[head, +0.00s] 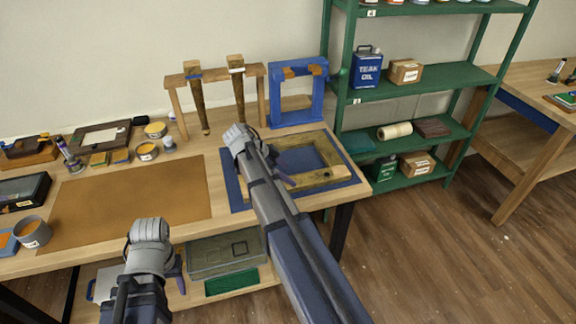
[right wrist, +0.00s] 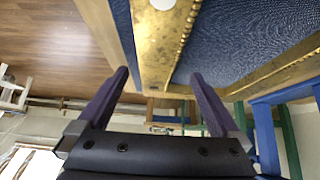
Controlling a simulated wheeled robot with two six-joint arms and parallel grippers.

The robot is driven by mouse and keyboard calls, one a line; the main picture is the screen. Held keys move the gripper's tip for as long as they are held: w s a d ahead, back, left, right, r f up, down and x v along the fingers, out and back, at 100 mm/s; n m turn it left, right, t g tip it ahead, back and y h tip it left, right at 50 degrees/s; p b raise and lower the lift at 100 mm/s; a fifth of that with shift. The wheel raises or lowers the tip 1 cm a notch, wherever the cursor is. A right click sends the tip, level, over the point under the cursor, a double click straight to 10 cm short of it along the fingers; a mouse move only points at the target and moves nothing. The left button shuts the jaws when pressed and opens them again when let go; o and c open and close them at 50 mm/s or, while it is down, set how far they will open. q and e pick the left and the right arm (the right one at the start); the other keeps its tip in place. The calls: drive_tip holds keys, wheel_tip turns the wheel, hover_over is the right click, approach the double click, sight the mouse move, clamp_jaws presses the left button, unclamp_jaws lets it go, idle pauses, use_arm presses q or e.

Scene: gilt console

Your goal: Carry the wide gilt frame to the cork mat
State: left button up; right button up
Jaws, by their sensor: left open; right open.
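The wide gilt frame (head: 323,176) lies flat on a dark blue mat at the right end of the bench, partly hidden by my right arm. The cork mat (head: 130,203) is the bare brown sheet to its left. My left gripper (head: 178,272) is open and empty, low in front of the bench's front edge.
Jars, small boxes and a tray line the bench's back and left. A green shelf (head: 420,80) stands at the right. The cork mat is clear.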

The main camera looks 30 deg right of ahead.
sight(297, 180)
drive_tip(key=b+x, duration=0.3)
drive_tip(key=x, duration=0.1)
drive_tip(key=shift+s+f+b, duration=0.2)
drive_tip(key=shift+f+b, duration=0.05)
drive_tip(key=shift+b, duration=0.05)
drive_tip(key=shift+d+f, duration=0.3)
drive_tip(key=shift+d, duration=0.05)
drive_tip(key=shift+r, duration=0.1)
clamp_jaws()
idle(0.4)
